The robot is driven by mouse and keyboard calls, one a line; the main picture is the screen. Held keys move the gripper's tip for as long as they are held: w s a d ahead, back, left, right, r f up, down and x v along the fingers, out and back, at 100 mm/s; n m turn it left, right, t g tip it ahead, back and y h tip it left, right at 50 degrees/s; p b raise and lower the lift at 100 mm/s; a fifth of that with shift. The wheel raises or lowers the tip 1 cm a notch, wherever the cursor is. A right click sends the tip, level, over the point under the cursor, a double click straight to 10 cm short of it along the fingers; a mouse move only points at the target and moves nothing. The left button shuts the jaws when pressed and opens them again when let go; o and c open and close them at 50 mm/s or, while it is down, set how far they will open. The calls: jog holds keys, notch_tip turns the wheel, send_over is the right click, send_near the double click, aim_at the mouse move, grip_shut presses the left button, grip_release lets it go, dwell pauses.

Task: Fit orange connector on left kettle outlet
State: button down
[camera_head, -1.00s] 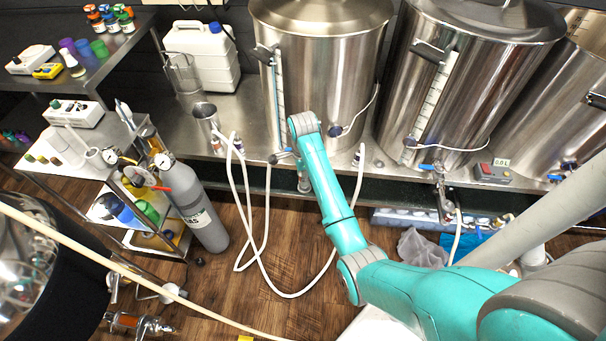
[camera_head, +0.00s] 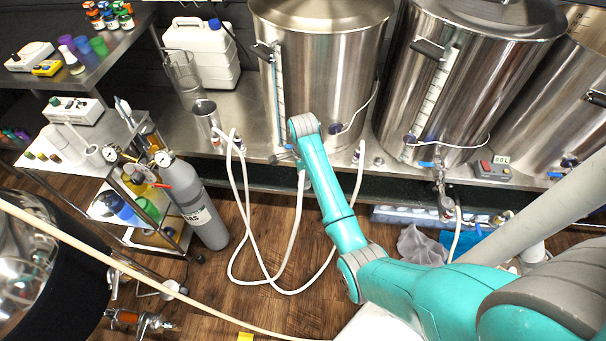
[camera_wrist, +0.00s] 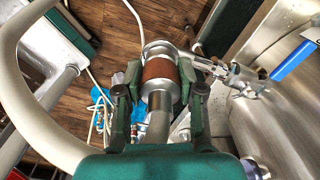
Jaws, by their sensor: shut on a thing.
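The connector with the orange-brown band (camera_wrist: 160,72) is between the two fingers of my gripper (camera_wrist: 160,90) in the wrist view, its ringed metal end pointing away from my wrist. The left kettle (camera_head: 318,85) stands on the bench. Its outlet valve, with a blue handle (camera_head: 283,149), shows partly beside my arm. In the wrist view, a metal valve (camera_wrist: 238,78) with a blue handle (camera_wrist: 293,60) is right of the connector; its small end lies close to the connector, and I cannot tell if they touch. In the head view my arm hides the gripper and connector.
White hoses (camera_head: 236,225) loop from the bench edge to the floor. A thick pale hose (camera_wrist: 18,95) curves along the left of the wrist view. The middle kettle (camera_head: 460,90) stands to the right. A grey gas cylinder (camera_head: 193,205) and shelf cart stand at left.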

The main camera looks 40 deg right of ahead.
jog(key=shift+f, duration=0.1)
jog(key=c, duration=0.6)
grip_release()
jog(key=shift+c, duration=0.2)
jog(key=shift+r, duration=3.75)
